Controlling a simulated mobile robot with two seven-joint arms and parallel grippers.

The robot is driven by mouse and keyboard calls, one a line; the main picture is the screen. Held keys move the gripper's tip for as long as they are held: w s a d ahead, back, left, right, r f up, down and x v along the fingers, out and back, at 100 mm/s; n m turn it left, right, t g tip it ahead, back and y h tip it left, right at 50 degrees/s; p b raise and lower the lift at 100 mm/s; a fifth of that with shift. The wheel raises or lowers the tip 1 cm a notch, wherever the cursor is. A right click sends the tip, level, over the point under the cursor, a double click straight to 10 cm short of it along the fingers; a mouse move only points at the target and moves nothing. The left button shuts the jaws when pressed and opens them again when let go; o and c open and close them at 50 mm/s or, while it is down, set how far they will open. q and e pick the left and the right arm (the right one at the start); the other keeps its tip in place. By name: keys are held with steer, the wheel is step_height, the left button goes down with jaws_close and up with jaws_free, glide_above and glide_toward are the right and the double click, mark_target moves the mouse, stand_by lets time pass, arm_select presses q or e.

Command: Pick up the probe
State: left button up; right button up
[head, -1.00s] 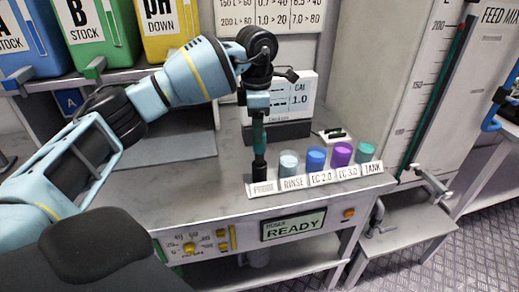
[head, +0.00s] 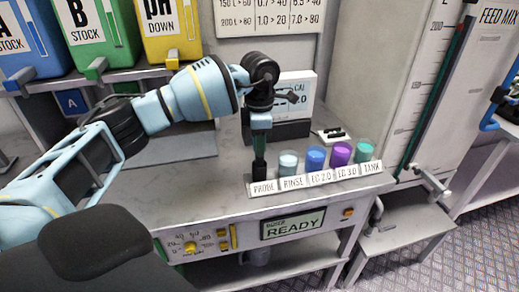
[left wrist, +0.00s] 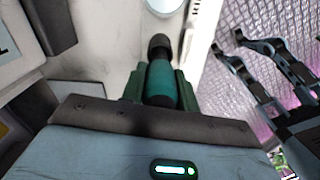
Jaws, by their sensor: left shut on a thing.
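The probe, a teal-gripped rod with a dark end, shows in the left wrist view (left wrist: 160,82) between two green fingers. In the head view its dark lower part (head: 259,170) stands upright behind the PROBE label (head: 263,187) at the left end of the cup row. My left gripper (head: 260,148) points down over it and is shut on its upper part, which the fingers mostly hide. I cannot tell whether the probe's bottom is clear of its place.
Right of the probe stand the rinse cup (head: 288,164), a blue cup (head: 315,158), a purple cup (head: 340,154) and a green tank cup (head: 364,150), close together. A CAL sign (head: 298,88) stands behind. The grey bench (head: 180,185) is clear to the left.

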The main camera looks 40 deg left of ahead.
arm_select(q)
steer(key=shift+c, duration=0.8)
steer(key=shift+r, duration=0.15)
